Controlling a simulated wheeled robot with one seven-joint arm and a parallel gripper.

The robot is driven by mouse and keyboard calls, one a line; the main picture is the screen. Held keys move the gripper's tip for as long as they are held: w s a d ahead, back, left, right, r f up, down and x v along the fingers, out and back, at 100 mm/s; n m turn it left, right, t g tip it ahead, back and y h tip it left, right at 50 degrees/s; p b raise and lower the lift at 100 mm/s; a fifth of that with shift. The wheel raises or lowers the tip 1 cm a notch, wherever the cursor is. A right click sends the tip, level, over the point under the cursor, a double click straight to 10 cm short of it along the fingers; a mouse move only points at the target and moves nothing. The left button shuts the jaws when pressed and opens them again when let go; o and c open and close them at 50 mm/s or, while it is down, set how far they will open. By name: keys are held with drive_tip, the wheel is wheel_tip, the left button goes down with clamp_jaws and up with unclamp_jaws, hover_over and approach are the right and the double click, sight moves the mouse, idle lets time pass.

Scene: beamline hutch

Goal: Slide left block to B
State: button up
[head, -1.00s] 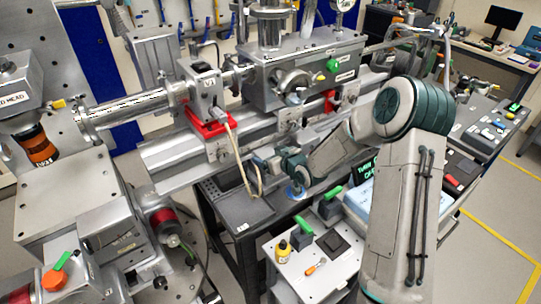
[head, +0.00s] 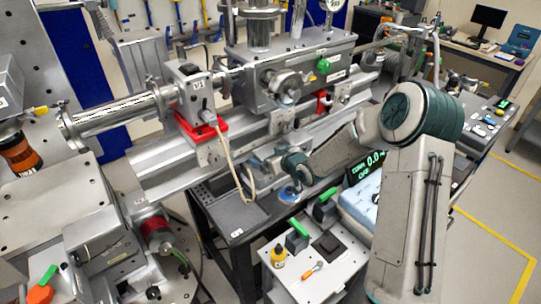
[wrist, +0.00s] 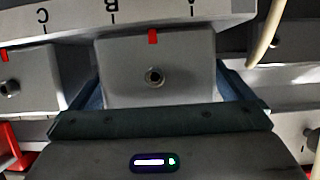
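The left block is a grey block (wrist: 155,70) with a red mark and a round socket in its face. In the wrist view its red mark lies about midway between B (wrist: 113,17) and A (wrist: 191,10). The lettered scale (wrist: 70,22) runs along the top of that view. My gripper (wrist: 157,92) has a finger along each side of this block, with no clear gap, and appears shut on it. In the head view my gripper (head: 285,165) is at the front of the rail; the block there is hard to make out.
Another grey block (wrist: 32,78) with a red mark stands near C, left in the wrist view. A pale cable (head: 232,165) hangs left of my gripper in the head view and shows right in the wrist view (wrist: 266,35). A small cart (head: 340,270) stands below.

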drive_tip(key=v, duration=1.3)
drive_tip(key=shift+s+d+b, duration=0.2)
drive_tip(key=shift+s+b, duration=0.15)
drive_tip(key=shift+b, duration=0.1)
drive_tip(key=shift+r, duration=0.1)
